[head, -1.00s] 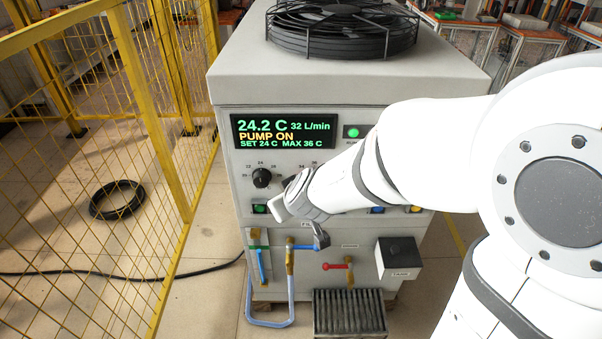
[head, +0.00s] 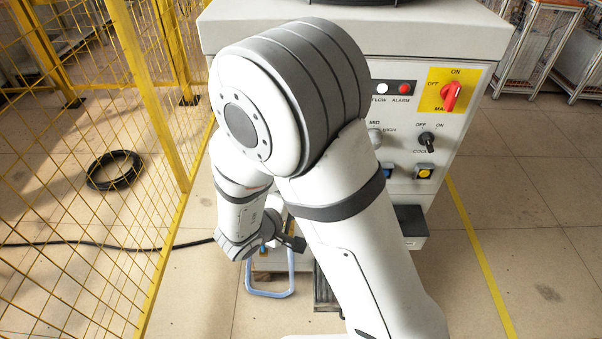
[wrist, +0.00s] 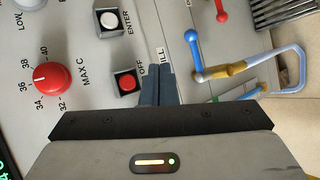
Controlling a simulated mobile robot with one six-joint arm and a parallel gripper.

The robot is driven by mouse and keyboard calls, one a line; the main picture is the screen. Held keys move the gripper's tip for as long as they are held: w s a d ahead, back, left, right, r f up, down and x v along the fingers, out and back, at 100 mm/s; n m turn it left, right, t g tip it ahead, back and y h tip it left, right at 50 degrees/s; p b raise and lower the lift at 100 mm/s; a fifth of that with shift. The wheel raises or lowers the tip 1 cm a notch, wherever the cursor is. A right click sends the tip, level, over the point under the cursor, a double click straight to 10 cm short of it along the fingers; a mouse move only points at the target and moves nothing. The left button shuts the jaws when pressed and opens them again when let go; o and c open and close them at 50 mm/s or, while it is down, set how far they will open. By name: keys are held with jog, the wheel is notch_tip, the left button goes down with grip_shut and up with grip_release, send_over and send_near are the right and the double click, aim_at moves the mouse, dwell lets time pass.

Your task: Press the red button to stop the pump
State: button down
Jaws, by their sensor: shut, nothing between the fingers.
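The red button (wrist: 127,83) is a small square-framed button beside the word OFF on the grey panel, in the wrist view. My gripper (wrist: 158,71) is shut and empty, its dark fingertips just right of the button in that view. I cannot tell whether they touch the panel. In the head view my gripper (head: 293,243) shows as a dark tip low before the machine (head: 440,45), and my arm hides the red button and the display. Only an edge of the display (wrist: 6,165) shows in the wrist view, so the pump state is unreadable.
A white ENTER button (wrist: 108,20) and a red MAX C knob (wrist: 52,78) sit close by. Blue (wrist: 193,42) and red (wrist: 221,10) valve handles and a blue hose (wrist: 287,62) stick out at right. A yellow mesh fence (head: 160,100) stands left.

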jog(key=shift+w, duration=0.1)
jog(key=w+b, duration=0.1)
jog(key=w, duration=0.7)
jog(key=shift+w+d, duration=0.15)
jog(key=shift+w, duration=0.15)
jog(key=shift+w+r+p, duration=0.15)
jog(key=shift+w+p, duration=0.15)
jog(key=shift+p, duration=0.3)
dwell(1.5)
jog(key=shift+w, duration=0.15)
dwell(0.3)
